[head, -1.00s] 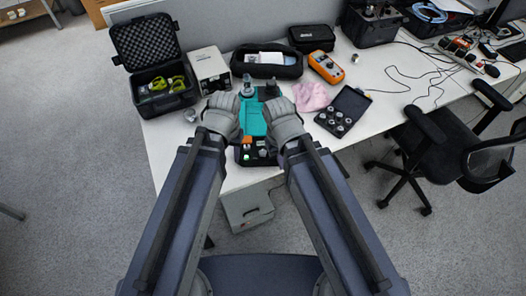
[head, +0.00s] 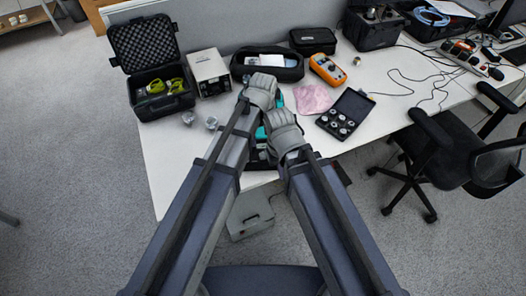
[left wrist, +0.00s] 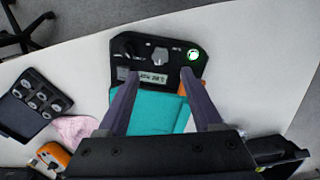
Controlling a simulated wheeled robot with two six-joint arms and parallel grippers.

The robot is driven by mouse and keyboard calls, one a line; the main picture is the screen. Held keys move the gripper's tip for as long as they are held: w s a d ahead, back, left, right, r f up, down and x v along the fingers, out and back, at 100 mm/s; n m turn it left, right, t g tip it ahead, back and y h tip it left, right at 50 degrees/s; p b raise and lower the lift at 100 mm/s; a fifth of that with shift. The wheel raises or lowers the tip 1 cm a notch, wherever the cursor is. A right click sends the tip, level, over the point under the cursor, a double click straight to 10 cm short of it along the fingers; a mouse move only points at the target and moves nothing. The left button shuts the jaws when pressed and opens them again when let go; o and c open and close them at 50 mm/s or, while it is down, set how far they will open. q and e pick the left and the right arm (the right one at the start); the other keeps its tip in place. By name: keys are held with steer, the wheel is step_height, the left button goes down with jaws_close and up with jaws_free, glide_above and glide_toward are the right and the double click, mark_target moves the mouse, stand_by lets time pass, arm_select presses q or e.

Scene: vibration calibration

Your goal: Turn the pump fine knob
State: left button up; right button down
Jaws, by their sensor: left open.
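The pump, a teal body (head: 260,132) with a black front panel, sits on the white table in the head view, mostly hidden under my arms. In the left wrist view its panel (left wrist: 117,62) shows a black knob (left wrist: 130,48), a grey knob (left wrist: 159,56), a small display and a green-lit button (left wrist: 193,55). Which knob is the fine one I cannot read. My left gripper (left wrist: 160,90) is open and empty over the pump, its fingertips short of the knobs in that picture. My right gripper (head: 283,124) is over the pump too; its fingers are hidden.
An open black case (head: 148,62), a white box (head: 208,68), a black pouch (head: 240,67) and an orange meter (head: 327,68) stand behind. The table's front left is clear.

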mark_target(263, 154)
arm_select(q)
steer(key=shift+f+b, duration=3.95)
steer(key=shift+b, duration=0.05)
steer(key=shift+r, duration=0.1)
jaws_close()
